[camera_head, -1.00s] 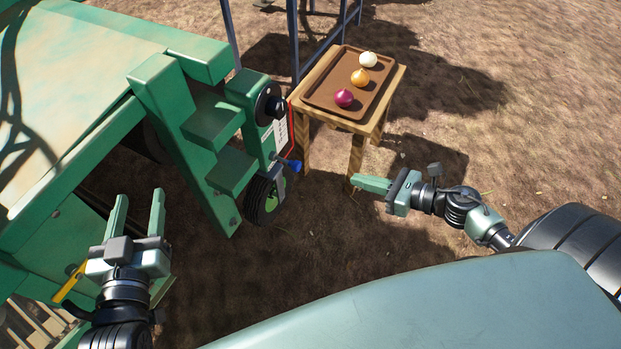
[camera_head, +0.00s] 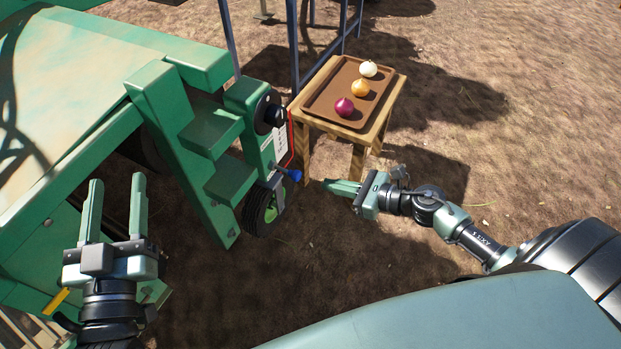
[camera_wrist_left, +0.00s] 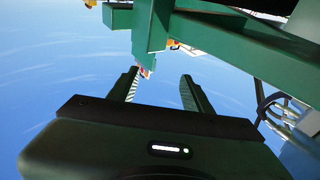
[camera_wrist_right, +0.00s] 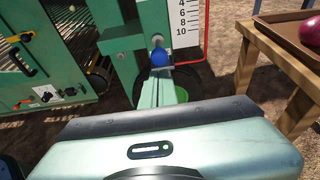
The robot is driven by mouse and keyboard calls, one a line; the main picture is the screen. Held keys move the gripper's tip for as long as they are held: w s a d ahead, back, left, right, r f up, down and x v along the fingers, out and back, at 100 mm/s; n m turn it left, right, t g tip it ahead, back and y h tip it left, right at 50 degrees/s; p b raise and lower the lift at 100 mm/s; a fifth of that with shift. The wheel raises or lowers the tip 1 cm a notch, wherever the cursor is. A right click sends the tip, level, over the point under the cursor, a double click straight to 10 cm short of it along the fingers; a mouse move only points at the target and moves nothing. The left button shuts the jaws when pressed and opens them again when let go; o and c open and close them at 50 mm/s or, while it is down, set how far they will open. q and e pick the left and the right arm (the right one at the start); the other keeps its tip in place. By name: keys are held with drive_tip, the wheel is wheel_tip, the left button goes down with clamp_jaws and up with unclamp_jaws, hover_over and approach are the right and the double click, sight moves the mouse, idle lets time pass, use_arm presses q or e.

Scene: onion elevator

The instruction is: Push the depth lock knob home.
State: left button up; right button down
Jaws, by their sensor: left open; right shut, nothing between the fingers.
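The blue knob (camera_head: 294,174) sticks out of the side of the green machine's post, above a small wheel (camera_head: 264,205). I take it to be the depth lock knob. In the right wrist view the blue knob (camera_wrist_right: 159,57) is just beyond my fingertips. My right gripper (camera_head: 328,185) is shut and empty, right of the knob and pointing at it, with a visible gap in the head view. Its closed fingers (camera_wrist_right: 158,92) also show in the right wrist view. My left gripper (camera_head: 117,182) is open and empty beside the machine's green side.
A black round knob (camera_head: 272,110) sits higher on the post, near a number scale (camera_wrist_right: 186,18). A wooden table (camera_head: 359,150) with a brown tray (camera_head: 322,98) of three onions stands behind the right gripper. Bare ground lies right of the table.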

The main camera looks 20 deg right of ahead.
sight(299, 173)
drive_tip(key=x, duration=0.4)
drive_tip(key=shift+w+a+r, duration=0.25)
drive_tip(key=shift+w+a, duration=0.05)
drive_tip(key=shift+w, duration=0.1)
use_arm(q)
drive_tip(key=shift+s+r+t, duration=0.1)
drive_tip(key=shift+r+t, duration=0.2)
drive_tip(key=shift+r, duration=0.25)
use_arm(e)
drive_tip(key=shift+w+a, duration=0.5)
drive_tip(key=shift+w, duration=0.1)
drive_tip(key=shift+w+a, duration=0.25)
drive_tip(key=shift+w, duration=0.1)
drive_tip(key=shift+w+a, duration=0.7)
drive_tip(key=shift+w, duration=0.25)
use_arm(q)
drive_tip(key=shift+d+f+g, duration=0.1)
drive_tip(key=shift+f+g, duration=0.4)
drive_tip(key=shift+f, duration=0.2)
use_arm(e)
drive_tip(key=shift+r, duration=0.1)
drive_tip(key=shift+w+a, duration=0.1)
